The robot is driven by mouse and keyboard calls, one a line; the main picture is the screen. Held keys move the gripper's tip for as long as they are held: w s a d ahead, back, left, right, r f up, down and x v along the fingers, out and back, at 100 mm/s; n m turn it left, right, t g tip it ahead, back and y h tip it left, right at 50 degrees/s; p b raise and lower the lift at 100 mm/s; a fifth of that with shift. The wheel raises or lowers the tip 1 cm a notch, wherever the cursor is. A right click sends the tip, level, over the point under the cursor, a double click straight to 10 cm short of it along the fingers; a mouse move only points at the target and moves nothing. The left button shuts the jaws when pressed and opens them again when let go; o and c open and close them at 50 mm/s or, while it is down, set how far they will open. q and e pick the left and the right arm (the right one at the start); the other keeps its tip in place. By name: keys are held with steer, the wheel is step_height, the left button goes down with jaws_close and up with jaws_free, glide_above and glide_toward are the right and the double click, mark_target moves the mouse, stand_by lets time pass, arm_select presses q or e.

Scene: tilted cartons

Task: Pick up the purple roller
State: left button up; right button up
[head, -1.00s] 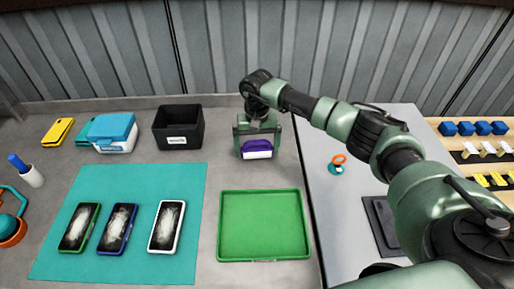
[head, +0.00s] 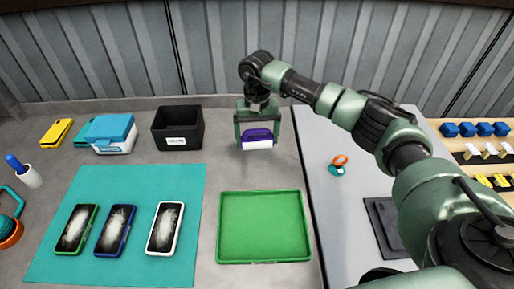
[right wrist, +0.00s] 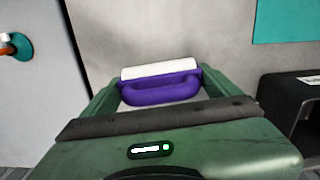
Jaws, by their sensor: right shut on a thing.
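The purple roller (head: 257,136), a purple handle with a white strip along its lower side, is between the fingers of my right gripper (head: 258,142). The gripper is shut on it and appears to hold it above the grey table, behind the green tray (head: 220,228). In the right wrist view the purple roller (right wrist: 160,88) lies across the gap between the green fingers of my right gripper (right wrist: 158,95), with its white strip on the far side. My left gripper is in neither view.
A black bin (head: 178,128) stands left of the gripper, with a blue-lidded white box (head: 115,133) beyond it. Three phones lie on a teal mat (head: 185,195). The green tray is empty. An orange-and-teal item (head: 338,164) lies on the light surface at right.

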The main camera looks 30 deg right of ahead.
mark_target(257, 129)
step_height(257, 129, up, 15)
steer(key=b, duration=0.2)
steer(key=shift+b, duration=0.4)
steer(key=shift+r, duration=0.1)
